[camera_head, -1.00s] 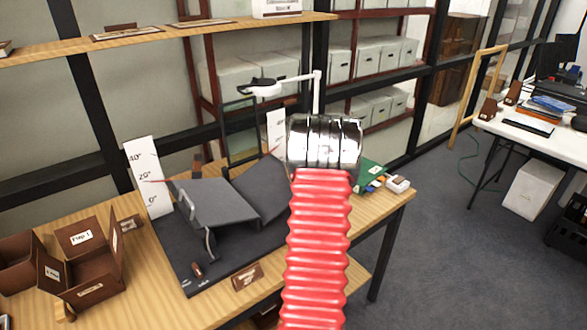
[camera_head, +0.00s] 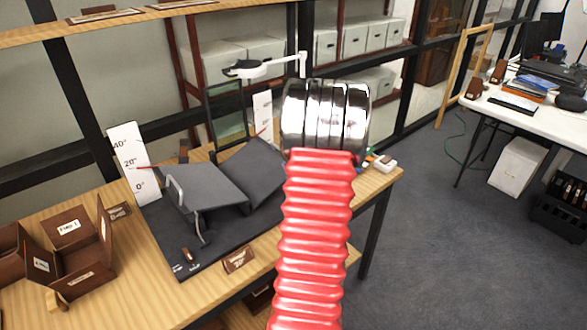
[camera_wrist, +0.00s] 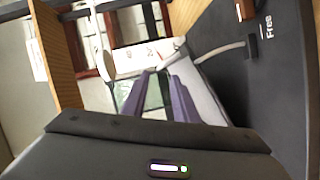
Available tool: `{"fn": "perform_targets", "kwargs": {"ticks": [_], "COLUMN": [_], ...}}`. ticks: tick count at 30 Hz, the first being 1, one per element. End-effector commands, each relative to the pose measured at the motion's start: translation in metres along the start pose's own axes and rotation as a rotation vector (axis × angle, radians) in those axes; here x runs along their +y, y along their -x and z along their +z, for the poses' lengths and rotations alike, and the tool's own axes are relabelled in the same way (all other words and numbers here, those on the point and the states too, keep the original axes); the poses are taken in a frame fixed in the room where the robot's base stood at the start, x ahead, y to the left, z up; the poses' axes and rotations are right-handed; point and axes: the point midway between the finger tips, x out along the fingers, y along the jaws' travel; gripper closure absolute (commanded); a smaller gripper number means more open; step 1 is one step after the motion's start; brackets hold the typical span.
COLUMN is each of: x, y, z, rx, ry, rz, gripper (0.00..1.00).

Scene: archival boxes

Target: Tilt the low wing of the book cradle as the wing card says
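The dark grey book cradle stands on the wooden table in the head view. Its left wing (camera_head: 207,184) lies flatter than its right wing (camera_head: 256,168). A pale handle (camera_head: 175,190) is at the left wing's near side. A white scale (camera_head: 127,175) reads 40°, 20° and 0°, with a red pointer near 20°. A small brown knob (camera_head: 188,256) sits on the base, by small lettering. In the wrist view a "Free" label (camera_wrist: 268,25) shows beside a pale curved bar (camera_wrist: 222,50). My gripper (camera_wrist: 160,83) has its purple fingers apart, with nothing seen between them; my arm hides it in the head view.
A small brown card (camera_head: 239,260) stands at the cradle's front; its text is unreadable. Brown folding boxes (camera_head: 70,255) sit at the left. A white lamp (camera_head: 265,68) and a second scale (camera_head: 262,112) stand behind the cradle.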

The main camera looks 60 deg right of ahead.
Motion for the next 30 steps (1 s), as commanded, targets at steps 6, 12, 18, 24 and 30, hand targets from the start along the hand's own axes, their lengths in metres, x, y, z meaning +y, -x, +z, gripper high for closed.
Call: {"fn": "perform_targets", "kwargs": {"ticks": [6, 12, 18, 24, 30], "x": [0.0, 0.0, 0.0, 0.0, -0.001], "y": [0.033, 0.043, 0.043, 0.043, 0.043], "z": [0.001, 0.0, 0.0, 0.0, 0.0], "rx": [-0.001, 0.001, 0.001, 0.001, 0.001], "ry": [0.0, 0.001, 0.001, 0.001, 0.0], "rz": [0.0, 0.001, 0.0, 0.0, 0.0], "gripper": [0.74, 0.74, 0.74, 0.74, 0.74]}}
